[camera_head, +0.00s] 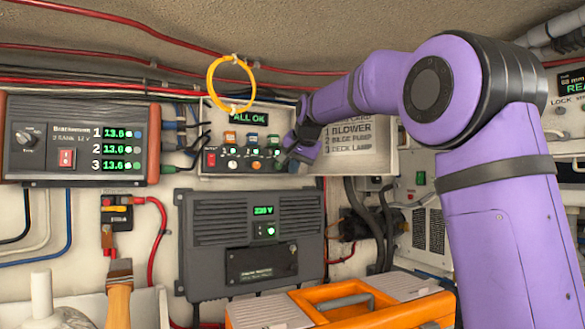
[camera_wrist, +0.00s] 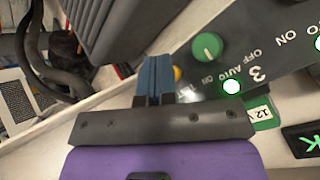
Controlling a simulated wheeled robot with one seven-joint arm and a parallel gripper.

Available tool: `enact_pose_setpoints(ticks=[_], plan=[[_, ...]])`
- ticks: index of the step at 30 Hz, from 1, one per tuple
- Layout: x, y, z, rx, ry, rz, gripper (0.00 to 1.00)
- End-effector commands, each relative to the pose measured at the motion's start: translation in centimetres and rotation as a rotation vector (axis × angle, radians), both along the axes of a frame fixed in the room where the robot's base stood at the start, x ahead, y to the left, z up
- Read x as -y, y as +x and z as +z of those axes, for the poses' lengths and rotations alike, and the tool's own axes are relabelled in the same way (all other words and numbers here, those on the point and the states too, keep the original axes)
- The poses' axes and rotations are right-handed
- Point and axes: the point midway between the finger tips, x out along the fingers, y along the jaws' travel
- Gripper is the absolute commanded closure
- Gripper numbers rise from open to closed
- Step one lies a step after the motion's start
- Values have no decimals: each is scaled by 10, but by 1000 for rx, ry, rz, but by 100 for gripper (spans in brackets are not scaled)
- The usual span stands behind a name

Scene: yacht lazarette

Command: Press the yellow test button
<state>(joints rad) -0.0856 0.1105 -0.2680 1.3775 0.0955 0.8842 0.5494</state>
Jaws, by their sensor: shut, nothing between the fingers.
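The yellow test button (camera_wrist: 178,73) shows in the wrist view as a small yellow edge just right of my fingertips. In the head view my gripper (camera_head: 284,159) is at the right end of the black switch panel (camera_head: 220,170), below the "ALL OK" display (camera_head: 249,118). The button does not show there; the gripper covers that part.
A green knob (camera_wrist: 207,46) and a lit white lamp (camera_wrist: 232,87) sit close to the button. A yellow ring (camera_head: 231,83) hangs above the panel. A grey charger unit (camera_head: 215,225) is below it. An orange toolbox (camera_head: 380,312) stands in front.

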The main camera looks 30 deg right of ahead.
Motion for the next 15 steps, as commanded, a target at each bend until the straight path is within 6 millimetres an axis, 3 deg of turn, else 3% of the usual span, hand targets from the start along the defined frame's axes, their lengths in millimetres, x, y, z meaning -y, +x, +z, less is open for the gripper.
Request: enact_pose_setpoints(ticks=[15], plan=[[0, -13, 0, 1, 1, 1, 100]])
